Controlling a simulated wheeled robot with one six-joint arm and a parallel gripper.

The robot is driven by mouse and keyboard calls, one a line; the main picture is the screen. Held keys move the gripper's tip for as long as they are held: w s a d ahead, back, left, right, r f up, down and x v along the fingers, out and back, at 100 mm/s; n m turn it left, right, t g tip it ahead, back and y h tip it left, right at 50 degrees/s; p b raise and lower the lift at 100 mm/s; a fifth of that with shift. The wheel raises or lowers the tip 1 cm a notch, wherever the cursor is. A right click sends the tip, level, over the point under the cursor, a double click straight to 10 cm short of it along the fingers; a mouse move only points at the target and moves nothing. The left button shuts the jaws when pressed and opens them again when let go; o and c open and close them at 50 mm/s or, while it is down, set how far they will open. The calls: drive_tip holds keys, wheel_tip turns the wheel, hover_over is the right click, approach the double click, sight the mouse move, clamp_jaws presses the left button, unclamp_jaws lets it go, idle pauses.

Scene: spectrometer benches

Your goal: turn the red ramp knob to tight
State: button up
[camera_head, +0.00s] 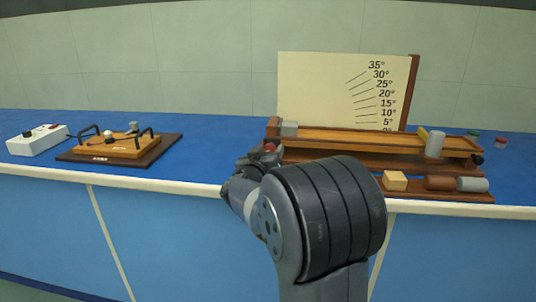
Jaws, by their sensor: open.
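The wooden ramp (350,138) lies on the bench in front of a cream angle board (320,90) marked from about 0° to 35°. A small red knob (270,147) shows at the ramp's left end. My gripper (256,158) is at that end, close to the red knob, with its dark fingers partly in view. It is open. My arm hides much of the gripper and the ramp's lower left part. I cannot tell whether the fingers touch the knob or sit around it.
A grey block (289,129) and a grey cylinder (435,144) are on the ramp. A wood block (395,181), brown cylinder (438,183) and grey cylinder lie in front. A black knob (477,159) is at right. A wooden board (120,147) and white box (38,140) stand left.

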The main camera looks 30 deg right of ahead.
drive_tip(key=shift+c, duration=0.4)
drive_tip(key=c, duration=0.9)
